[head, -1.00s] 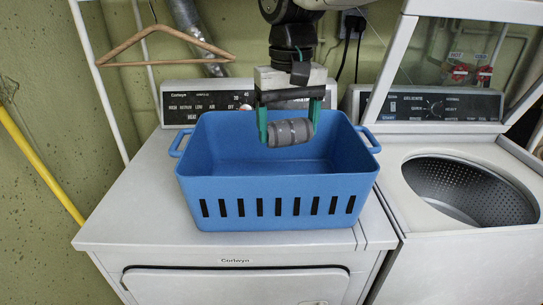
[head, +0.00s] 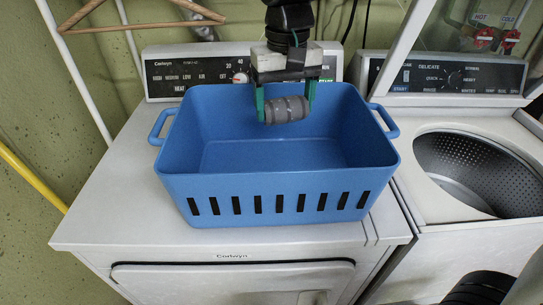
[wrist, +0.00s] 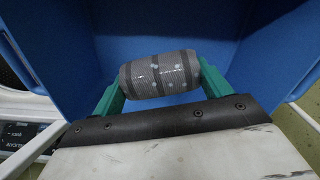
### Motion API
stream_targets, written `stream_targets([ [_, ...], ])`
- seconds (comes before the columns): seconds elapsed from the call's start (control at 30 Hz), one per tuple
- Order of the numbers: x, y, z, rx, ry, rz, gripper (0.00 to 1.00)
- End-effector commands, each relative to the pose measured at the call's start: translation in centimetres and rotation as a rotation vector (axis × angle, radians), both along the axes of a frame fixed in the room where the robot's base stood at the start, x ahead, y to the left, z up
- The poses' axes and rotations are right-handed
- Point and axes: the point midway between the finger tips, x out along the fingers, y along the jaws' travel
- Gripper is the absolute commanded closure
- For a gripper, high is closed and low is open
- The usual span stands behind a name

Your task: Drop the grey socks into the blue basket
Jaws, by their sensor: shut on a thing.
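The grey socks are a rolled bundle with darker stripes (head: 286,109), also large in the wrist view (wrist: 159,75). My gripper (head: 286,105) is shut on the socks, with a green finger at each end of the roll. In the wrist view the gripper (wrist: 160,82) holds them level against the blue inside of the basket. The blue basket (head: 280,183) stands upright on the dryer top, with dark slots in its front wall. The socks hang over the basket's opening, towards its back wall. Part of the basket's back wall is hidden behind the gripper.
The white dryer (head: 120,215) carries the basket, with its control panel (head: 190,75) behind. To the right is a washer with its lid up and its drum (head: 480,170) open. A wooden hanger (head: 145,24) hangs at upper left. A yellow pole (head: 32,180) leans at left.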

Motion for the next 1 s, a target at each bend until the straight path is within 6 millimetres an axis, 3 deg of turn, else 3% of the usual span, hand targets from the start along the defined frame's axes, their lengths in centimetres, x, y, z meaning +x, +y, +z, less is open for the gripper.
stream_targets([
  [0.4, -0.1, 0.1, -0.9, 0.000, 0.000, 0.003, 0.46],
  [0.43, -0.1, 0.1, -0.9, 0.000, 0.000, 0.003, 0.20],
  [0.5, -0.1, 0.1, -0.9, 0.000, 0.000, 0.003, 0.01],
  [0.77, -0.1, 0.1, -0.7, 0.000, 0.000, 0.003, 0.00],
  [1.0, 0.0, 0.1, 2.4, 0.002, -0.003, 0.003, 0.00],
])
